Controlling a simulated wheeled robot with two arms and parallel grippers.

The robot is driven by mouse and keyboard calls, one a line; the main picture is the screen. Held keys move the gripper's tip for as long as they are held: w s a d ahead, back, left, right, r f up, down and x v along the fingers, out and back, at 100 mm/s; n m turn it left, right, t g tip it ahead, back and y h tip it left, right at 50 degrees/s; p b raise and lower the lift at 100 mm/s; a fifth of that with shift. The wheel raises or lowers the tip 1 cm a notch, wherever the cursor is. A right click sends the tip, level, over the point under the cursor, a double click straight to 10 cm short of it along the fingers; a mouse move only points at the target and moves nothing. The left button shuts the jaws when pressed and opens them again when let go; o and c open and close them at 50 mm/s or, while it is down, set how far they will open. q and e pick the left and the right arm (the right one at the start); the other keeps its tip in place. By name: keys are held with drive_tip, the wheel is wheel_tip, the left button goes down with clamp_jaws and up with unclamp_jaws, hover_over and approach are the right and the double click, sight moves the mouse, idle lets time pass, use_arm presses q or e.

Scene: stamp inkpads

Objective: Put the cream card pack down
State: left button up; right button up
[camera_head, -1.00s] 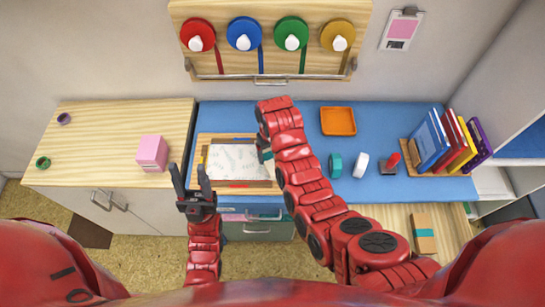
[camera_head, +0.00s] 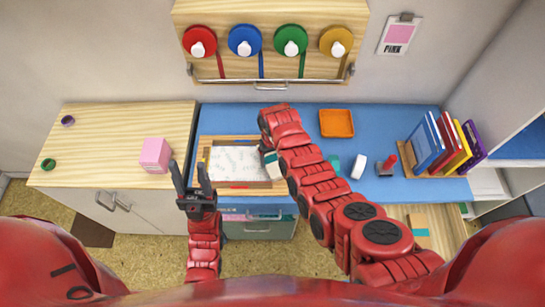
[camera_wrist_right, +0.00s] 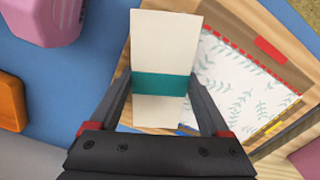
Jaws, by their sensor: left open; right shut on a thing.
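My right gripper (camera_wrist_right: 162,88) is shut on the cream card pack (camera_wrist_right: 166,38), a pale block with a teal band, gripped around the band. In the head view the pack (camera_head: 272,163) shows partly, at the right side of the wooden board (camera_head: 202,155). The arm hides the rest of it. In the wrist view the pack overlaps the board's edge; I cannot tell whether it touches anything below. A leaf-patterned sheet (camera_head: 236,161) lies on the board. My left gripper (camera_head: 193,182) is open and empty, in front of the board's left side.
An orange tray (camera_head: 336,123) sits behind, right of my right arm. A white item (camera_head: 358,166), a red-handled stamp (camera_head: 390,163) and upright books (camera_head: 437,140) stand further right. A pink box (camera_head: 155,155) is on the left cabinet. Blue surface is clear behind the board.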

sight(272, 158)
drive_tip(key=shift+f, duration=0.1)
drive_tip(key=o, duration=1.4)
drive_tip(key=shift+w+r, duration=0.15)
drive_tip(key=shift+r, duration=0.35)
wheel_tip(272, 158, up, 8)
drive_tip(key=b, duration=0.3)
wheel_tip(272, 158, up, 3)
drive_tip(key=p, duration=0.3)
drive_tip(key=shift+r, duration=0.2)
drive_tip(key=shift+f, duration=0.1)
